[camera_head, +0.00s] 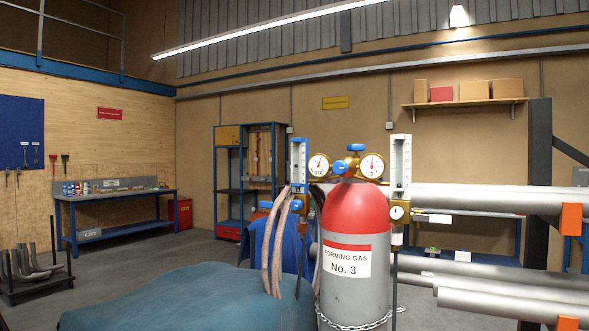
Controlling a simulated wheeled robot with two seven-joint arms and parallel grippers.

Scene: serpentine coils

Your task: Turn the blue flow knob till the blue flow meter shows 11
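A red-topped grey gas cylinder (343,257), labelled "FORMING GAS No. 3", stands right of the middle. The blue flow meter (299,162), an upright tube with a blue cap, is left of its head; its reading is too small to tell. A small blue knob (296,205), which looks like the blue flow knob, sits below that tube. Another blue knob (341,167) is between two round gauges on the regulator. Neither of my grippers is in view.
A white-capped flow meter (400,165) stands right of the cylinder. Hoses (275,250) hang at left over a teal cover (180,300). Steel pipes (500,285) lie at right. A chain (350,325) circles the cylinder. Open floor lies at left.

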